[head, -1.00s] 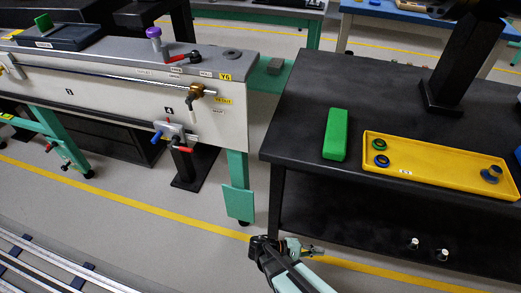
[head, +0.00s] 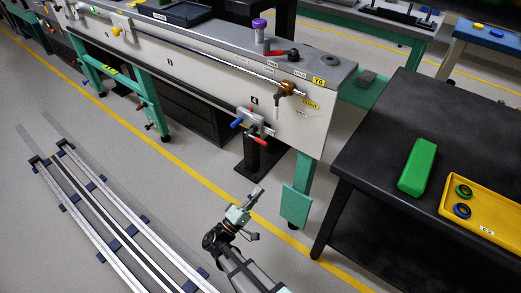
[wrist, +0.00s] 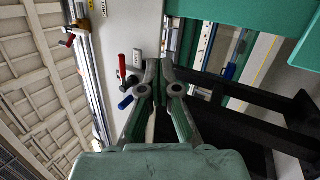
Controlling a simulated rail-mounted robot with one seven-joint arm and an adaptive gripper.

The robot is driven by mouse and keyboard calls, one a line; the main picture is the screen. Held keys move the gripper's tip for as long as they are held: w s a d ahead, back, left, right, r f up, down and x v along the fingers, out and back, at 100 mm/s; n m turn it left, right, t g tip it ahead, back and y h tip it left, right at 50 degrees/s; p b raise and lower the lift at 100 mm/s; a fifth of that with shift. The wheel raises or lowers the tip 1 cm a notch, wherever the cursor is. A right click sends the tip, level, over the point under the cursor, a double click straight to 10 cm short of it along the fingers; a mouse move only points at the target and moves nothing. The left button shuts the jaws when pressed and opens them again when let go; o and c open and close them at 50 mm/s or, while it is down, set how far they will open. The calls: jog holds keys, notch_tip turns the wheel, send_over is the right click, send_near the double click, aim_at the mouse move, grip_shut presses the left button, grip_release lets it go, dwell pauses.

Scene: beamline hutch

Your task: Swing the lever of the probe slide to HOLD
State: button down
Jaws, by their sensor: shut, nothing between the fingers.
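A long grey-topped bench (head: 200,78) with a white front carries the levers. A red lever with a black knob (head: 283,54) lies on the top beside small labels. Lower down, a clamp-like fitting has a blue handle (head: 237,123) and a red handle (head: 258,141). The labels are too small to read surely, so I cannot tell which lever reads HOLD. My gripper (head: 258,192) is shut and empty, low in front of the bench, touching no lever. It also shows in the wrist view (wrist: 160,72).
A black table (head: 375,140) at right holds a green block (head: 417,167) and a yellow tray (head: 485,210). A green bench leg (head: 300,190) stands beyond my gripper. A purple-capped bottle (head: 259,32) stands on the bench top. Floor rails (head: 120,215) lie at left.

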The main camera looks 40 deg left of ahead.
aim_at(261, 141)
jog(key=s+a+r+n+t+y, duration=0.1)
jog(key=s+a+r+y, duration=0.2)
jog(key=s+a, duration=0.1)
jog(key=shift+s+a+r+t, duration=0.3)
jog(key=shift+a+t, duration=0.1)
jog(key=shift+a, duration=0.5)
jog(key=shift+w, duration=0.15)
jog(key=b+x, duration=0.1)
jog(key=x, duration=1.2)
jog(key=shift+w+r, duration=0.15)
jog(key=shift+w, duration=0.2)
jog(key=shift+s+r+y, duration=0.1)
jog(key=shift+s+y, duration=0.05)
jog(key=shift+y, duration=0.15)
